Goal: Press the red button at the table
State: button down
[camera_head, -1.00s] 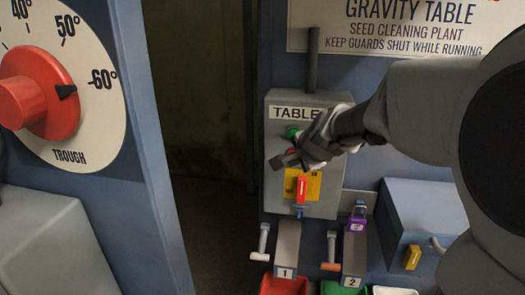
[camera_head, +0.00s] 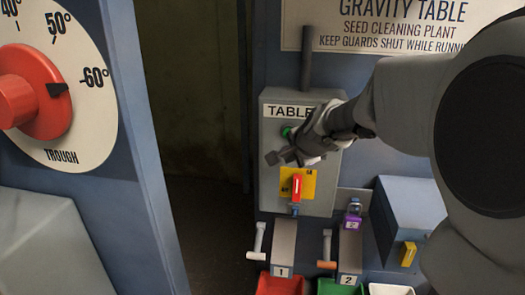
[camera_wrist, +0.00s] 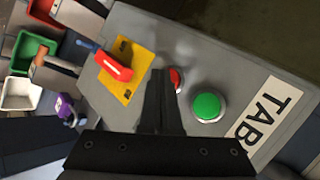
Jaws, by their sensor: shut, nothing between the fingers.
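The grey control box (camera_head: 325,195) labelled TABLE stands on the blue machine wall. Its red button (camera_wrist: 177,79) shows in the wrist view, partly hidden behind my fingers. In the head view my gripper hides it. The green button (camera_wrist: 207,106) beside it is clear in the wrist view and partly visible in the head view (camera_head: 288,132). My gripper (camera_wrist: 160,74) is shut and empty, its fingertips just beside the red button in the wrist view. In the head view my gripper (camera_head: 273,157) is in front of the box; I cannot tell whether it touches the button.
A red rotary handle (camera_head: 297,186) on a yellow plate (camera_head: 308,182) sits below the buttons. Chutes with levers and bins, including a red bin (camera_head: 280,286), are lower down. A large red trough dial (camera_head: 35,92) is at the left. A dark gap lies between the panels.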

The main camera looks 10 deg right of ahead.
jog(key=shift+w+d, duration=0.1)
jog(key=shift+w, duration=0.15)
jog(key=shift+s, duration=0.1)
dwell(0.4)
jog(key=shift+s+a, duration=0.25)
jog(key=shift+s, duration=0.5)
jog(key=s, duration=0.1)
jog(key=s+a+p, duration=0.1)
jog(key=s, duration=0.2)
jog(key=shift+s+a, duration=0.3)
jog(key=shift+s, duration=0.1)
dwell(0.4)
